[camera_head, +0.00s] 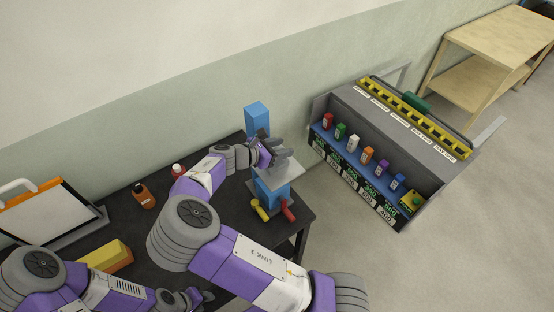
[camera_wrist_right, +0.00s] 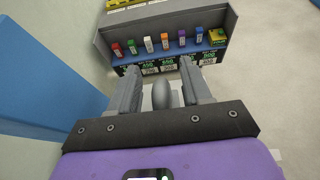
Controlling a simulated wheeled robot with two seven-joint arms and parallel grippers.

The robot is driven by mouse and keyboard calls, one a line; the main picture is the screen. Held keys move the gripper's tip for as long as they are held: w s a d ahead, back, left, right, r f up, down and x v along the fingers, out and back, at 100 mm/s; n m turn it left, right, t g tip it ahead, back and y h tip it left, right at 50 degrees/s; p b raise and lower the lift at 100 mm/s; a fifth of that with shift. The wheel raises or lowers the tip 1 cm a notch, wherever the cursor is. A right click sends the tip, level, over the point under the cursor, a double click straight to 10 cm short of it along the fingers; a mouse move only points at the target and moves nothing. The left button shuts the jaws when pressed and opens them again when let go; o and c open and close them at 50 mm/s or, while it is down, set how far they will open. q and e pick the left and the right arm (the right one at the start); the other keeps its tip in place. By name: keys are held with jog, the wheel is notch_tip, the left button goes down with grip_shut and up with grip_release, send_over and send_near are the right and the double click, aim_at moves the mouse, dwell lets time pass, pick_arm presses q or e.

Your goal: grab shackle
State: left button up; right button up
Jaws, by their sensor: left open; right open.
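I cannot pick out a shackle for certain. In the head view my right gripper (camera_head: 277,152) is open at the blue stand (camera_head: 257,118), over its pale plate (camera_head: 284,178). In the right wrist view a grey rounded thing (camera_wrist_right: 161,95) lies between the open fingers (camera_wrist_right: 163,80); I cannot tell whether it is the shackle or whether the fingers touch it. A yellow piece (camera_head: 260,209) and a red piece (camera_head: 287,209) are low on the stand. My left gripper (camera_head: 197,298) is open, low in the head view, partly hidden.
A grey shelf unit (camera_head: 345,102) with several small coloured items stands to the right. A wooden table (camera_head: 500,40) is farther back. Open floor (camera_head: 345,250) lies right.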

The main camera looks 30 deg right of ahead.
jog(key=shift+d+f, duration=0.1)
jog(key=shift+d, duration=0.1)
grip_shut()
dwell(0.5)
